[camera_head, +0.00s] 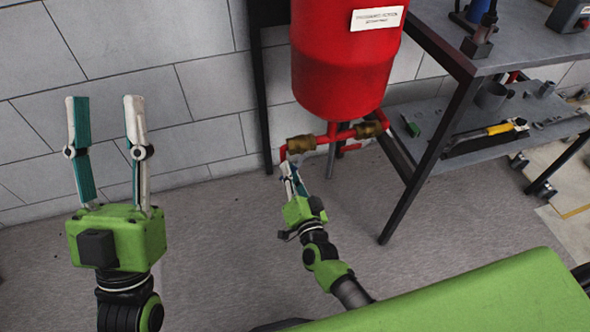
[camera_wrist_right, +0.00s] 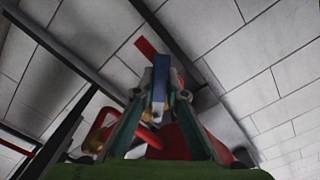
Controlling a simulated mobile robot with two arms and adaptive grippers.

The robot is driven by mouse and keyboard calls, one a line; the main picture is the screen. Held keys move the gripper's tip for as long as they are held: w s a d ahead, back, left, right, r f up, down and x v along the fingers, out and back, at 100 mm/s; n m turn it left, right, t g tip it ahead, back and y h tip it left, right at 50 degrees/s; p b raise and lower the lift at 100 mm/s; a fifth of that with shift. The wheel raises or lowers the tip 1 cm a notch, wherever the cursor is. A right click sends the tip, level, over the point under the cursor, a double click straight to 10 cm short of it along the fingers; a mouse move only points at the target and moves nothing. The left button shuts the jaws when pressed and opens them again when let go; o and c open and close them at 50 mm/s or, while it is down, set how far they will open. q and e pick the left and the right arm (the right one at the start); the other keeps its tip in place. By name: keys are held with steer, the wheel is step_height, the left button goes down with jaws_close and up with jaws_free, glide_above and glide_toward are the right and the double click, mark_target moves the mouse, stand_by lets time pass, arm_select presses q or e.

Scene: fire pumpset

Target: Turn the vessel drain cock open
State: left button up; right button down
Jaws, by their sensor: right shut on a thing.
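The red vessel (camera_head: 345,60) hangs at the centre top in the head view, with a white label on its front. Below it, a red pipe carries two brass fittings (camera_head: 300,145). My right gripper (camera_head: 288,170) is just under the left brass fitting, at the left end of the pipe. In the right wrist view its fingers are closed on a blue lever-like piece (camera_wrist_right: 161,75), which I take for the drain cock's handle. The cock's body is mostly hidden behind the fingers. My left gripper (camera_head: 105,100) is open and empty, raised in front of the wall, well away from the vessel.
A grey workbench (camera_head: 535,45) with dark legs stands right of the vessel. Its lower shelf (camera_head: 490,140) holds several tools. A dark post (camera_head: 258,100) stands behind the vessel at left. The floor (camera_head: 215,250) left of my right arm is clear.

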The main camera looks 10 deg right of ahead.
steer(key=r+m, duration=0.1)
steer(key=m, duration=0.1)
steer(key=a+r+m+p, duration=0.1)
steer(key=shift+a+m, duration=0.1)
steer(key=shift+m, duration=0.3)
steer(key=r+m, duration=0.1)
steer(key=m, duration=0.1)
steer(key=r+m+p, duration=0.1)
steer(key=shift+a+m, duration=0.3)
steer(key=shift+m, duration=0.1)
arm_select(q)
steer(key=w+f+g+y, duration=0.2)
steer(key=w+f+g, duration=0.5)
steer(key=f, duration=0.5)
steer(key=shift+y, duration=0.4)
arm_select(e)
steer(key=shift+r+m, duration=0.35)
steer(key=shift+m, duration=0.45)
arm_select(q)
steer(key=shift+d, duration=0.1)
arm_select(e)
steer(key=c, duration=2)
jaws_free()
steer(key=s, duration=1.2)
steer(key=shift+d, duration=0.2)
